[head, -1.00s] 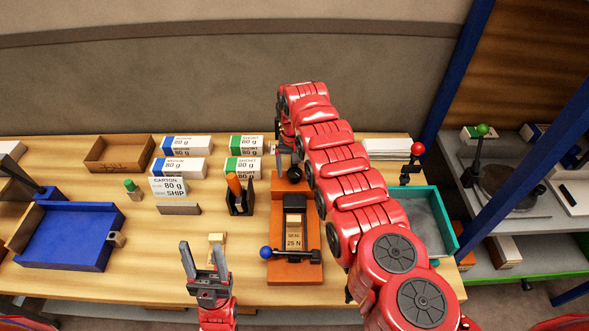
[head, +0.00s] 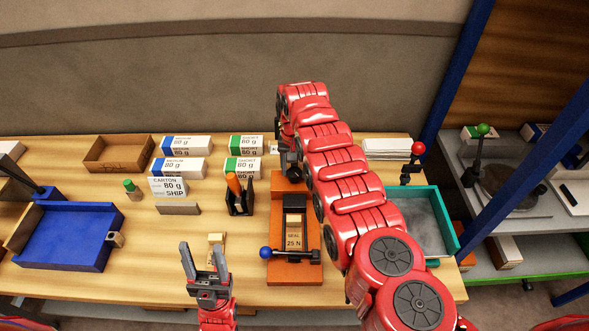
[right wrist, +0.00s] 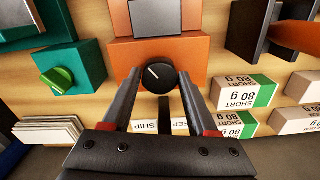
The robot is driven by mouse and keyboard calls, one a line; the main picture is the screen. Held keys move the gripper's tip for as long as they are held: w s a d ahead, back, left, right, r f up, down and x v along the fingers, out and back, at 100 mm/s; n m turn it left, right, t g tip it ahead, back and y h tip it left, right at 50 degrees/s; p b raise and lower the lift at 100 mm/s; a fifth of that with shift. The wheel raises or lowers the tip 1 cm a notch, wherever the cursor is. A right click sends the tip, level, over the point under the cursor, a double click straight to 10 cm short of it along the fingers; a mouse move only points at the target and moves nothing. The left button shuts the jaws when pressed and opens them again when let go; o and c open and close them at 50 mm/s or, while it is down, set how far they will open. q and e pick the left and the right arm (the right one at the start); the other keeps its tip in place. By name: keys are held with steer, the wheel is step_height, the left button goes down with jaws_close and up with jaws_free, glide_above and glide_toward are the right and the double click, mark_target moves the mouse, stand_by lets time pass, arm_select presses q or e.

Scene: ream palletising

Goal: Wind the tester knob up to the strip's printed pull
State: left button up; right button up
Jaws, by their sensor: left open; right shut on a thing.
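The orange tester (head: 282,272) stands on the table in the head view. A strip (head: 294,230) printed "SEAL 25 N" lies in its dark holder. A lever with a blue ball crosses its front. The black tester knob (right wrist: 158,76) with a white mark is at the tester's far end; it also shows small in the head view (head: 294,174). My right gripper (right wrist: 157,82) is shut on the knob, one finger on each side. My left gripper (head: 203,247) is open and empty near the table's front edge.
A black holder with an orange-handled tool (head: 236,190) stands left of the tester. A blue tray (head: 65,240) is left, a teal bin (head: 450,225) right, beyond my right arm.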

steer(key=o, duration=1.4)
steer(key=shift+c, duration=0.2)
steer(key=shift+r+b, duration=0.3)
steer(key=shift+r, duration=0.25)
step_height(320, 180, up, 7)
steer(key=b, duration=0.2)
steer(key=shift+r+b, duration=0.2)
steer(key=shift+b, duration=0.1)
step_height(320, 180, up, 8)
steer(key=p, duration=0.8)
glide_above(294, 172)
steer(key=shift+r, duration=0.45)
steer(key=shift+s+d+f, duration=0.1)
